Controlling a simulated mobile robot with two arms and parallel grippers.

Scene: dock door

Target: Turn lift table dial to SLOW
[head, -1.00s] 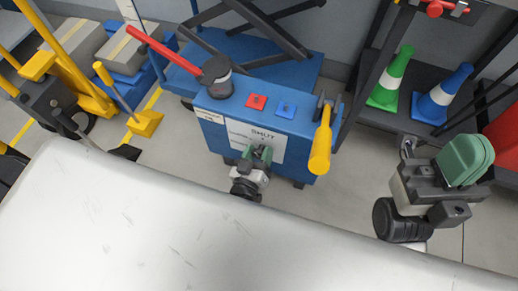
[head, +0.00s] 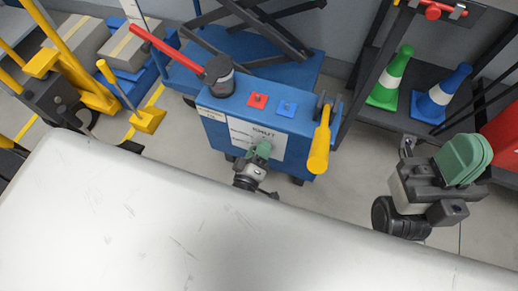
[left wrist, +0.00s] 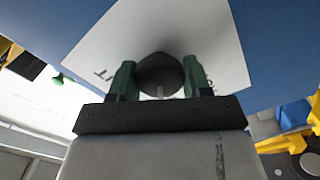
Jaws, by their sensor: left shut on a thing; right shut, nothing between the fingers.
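The blue lift table control box (head: 219,131) stands in the middle of the head view, with a white label panel (head: 278,145) on its front face. The dark round dial (left wrist: 158,76) shows in the left wrist view, in front of the white panel, with a pale mark low on its face. My left gripper (left wrist: 160,84) is shut on the dial, one green finger on each side. In the head view my left gripper (head: 262,150) hides the dial. The panel lettering is mostly covered or too small to read. My right gripper (head: 465,160) is shut and empty, far to the right.
A red button (head: 257,100) and a blue button (head: 286,108) sit on the box top, with a red-handled lever (head: 168,49) to the left and a yellow handle (head: 320,150) at the right. A green cone (head: 391,78) and a blue cone (head: 441,94) stand on a dark shelf.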

